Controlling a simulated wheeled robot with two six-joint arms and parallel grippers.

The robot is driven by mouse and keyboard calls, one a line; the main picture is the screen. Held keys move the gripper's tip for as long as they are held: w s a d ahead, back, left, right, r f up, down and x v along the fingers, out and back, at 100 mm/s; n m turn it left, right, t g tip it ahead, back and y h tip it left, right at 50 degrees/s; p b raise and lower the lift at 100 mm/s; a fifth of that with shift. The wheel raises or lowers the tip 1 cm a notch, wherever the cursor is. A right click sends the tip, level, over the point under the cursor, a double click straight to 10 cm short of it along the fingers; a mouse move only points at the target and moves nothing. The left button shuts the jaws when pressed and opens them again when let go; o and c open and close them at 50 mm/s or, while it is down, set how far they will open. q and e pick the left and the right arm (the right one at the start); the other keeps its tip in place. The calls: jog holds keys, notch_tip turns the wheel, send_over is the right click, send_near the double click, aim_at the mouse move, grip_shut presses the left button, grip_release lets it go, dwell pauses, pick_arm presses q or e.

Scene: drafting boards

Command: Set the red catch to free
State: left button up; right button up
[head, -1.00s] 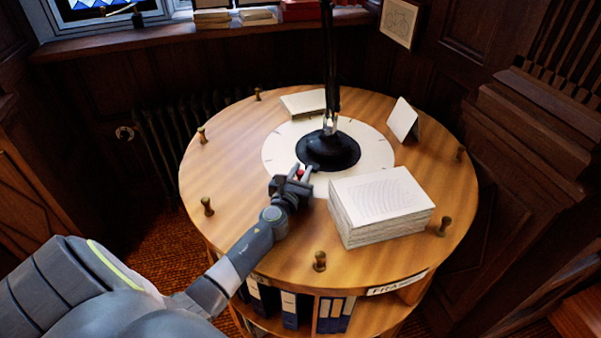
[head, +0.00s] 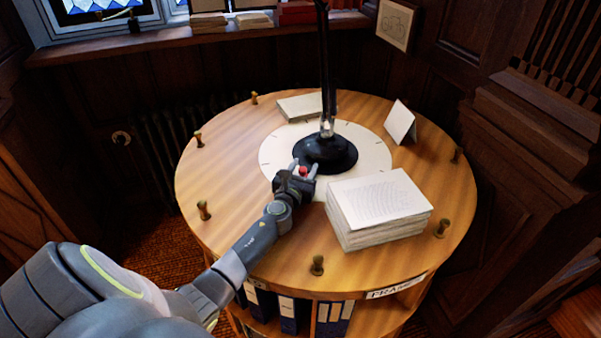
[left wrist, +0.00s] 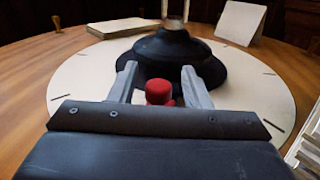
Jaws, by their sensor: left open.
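The red catch (head: 303,171) is a small red knob at the near edge of the black lamp base (head: 325,155). In the left wrist view the red catch (left wrist: 159,92) stands between the two grey fingers of my left gripper (left wrist: 163,80), with gaps on both sides. The left gripper (head: 304,168) is open around it. The knob's lower part is hidden behind the gripper body in the wrist view. My right gripper is not in view.
The base stands on a pale disc (head: 375,155) with tick marks on a round wooden table (head: 230,170). A thick paper stack (head: 380,210) lies close to the right of my left gripper. Brass pegs (head: 317,265) stand around the table's rim.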

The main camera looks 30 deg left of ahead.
pick_arm(q)
jog(key=v, duration=1.7)
jog(key=shift+s+d+p, duration=0.15)
jog(key=shift+p, duration=0.2)
